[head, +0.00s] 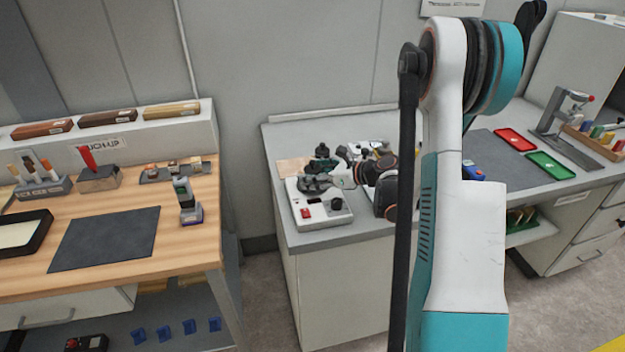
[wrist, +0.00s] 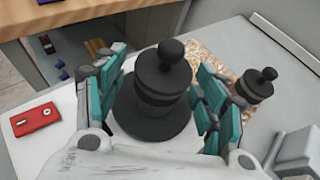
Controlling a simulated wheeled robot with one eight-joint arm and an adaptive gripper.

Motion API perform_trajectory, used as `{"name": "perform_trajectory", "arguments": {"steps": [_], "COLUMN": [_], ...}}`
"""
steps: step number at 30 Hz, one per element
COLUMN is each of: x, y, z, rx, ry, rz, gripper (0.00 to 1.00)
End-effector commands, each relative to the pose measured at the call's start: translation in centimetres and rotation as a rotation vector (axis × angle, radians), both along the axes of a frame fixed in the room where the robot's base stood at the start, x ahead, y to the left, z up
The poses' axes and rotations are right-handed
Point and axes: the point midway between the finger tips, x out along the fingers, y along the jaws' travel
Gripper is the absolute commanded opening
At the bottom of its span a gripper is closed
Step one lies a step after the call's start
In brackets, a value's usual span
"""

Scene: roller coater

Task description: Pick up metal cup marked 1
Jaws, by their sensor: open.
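In the wrist view, a dark cylindrical vessel with a round knob on top (wrist: 163,85) stands upright on a wide dark disc (wrist: 150,122). No number shows on it, so I cannot tell whether it is the metal cup marked 1. My gripper (wrist: 161,72) is open, with teal-padded fingers on the left and right sides of this vessel. I cannot tell whether the pads touch it. A smaller dark knobbed piece (wrist: 254,86) stands to the right, outside the fingers. In the head view, my gripper (head: 345,180) is small and partly hidden over the white machine (head: 318,208).
A wooden bench (head: 185,250) is at left. Red (head: 515,139) and green (head: 550,165) trays lie at right.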

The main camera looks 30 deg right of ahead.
Motion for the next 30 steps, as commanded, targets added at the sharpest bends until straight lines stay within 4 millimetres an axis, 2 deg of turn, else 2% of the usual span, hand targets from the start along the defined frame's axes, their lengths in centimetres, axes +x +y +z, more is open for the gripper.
{"name": "perform_trajectory", "arguments": {"steps": [8,15,16,26,30], "x": [0.59,0.57,0.56,0.56,0.54], "y": [0.31,0.31,0.31,0.31,0.32], "z": [-0.25,-0.24,-0.25,-0.12,0.64], "rx": [0.0,0.0,0.0,0.001,0.001], "ry": [0.0,0.0,0.0,0.0,0.0], "rz": [-0.001,0.0,0.0,0.0,0.0], "gripper": [0.65,0.12,0.1,0.1,0.1]}}
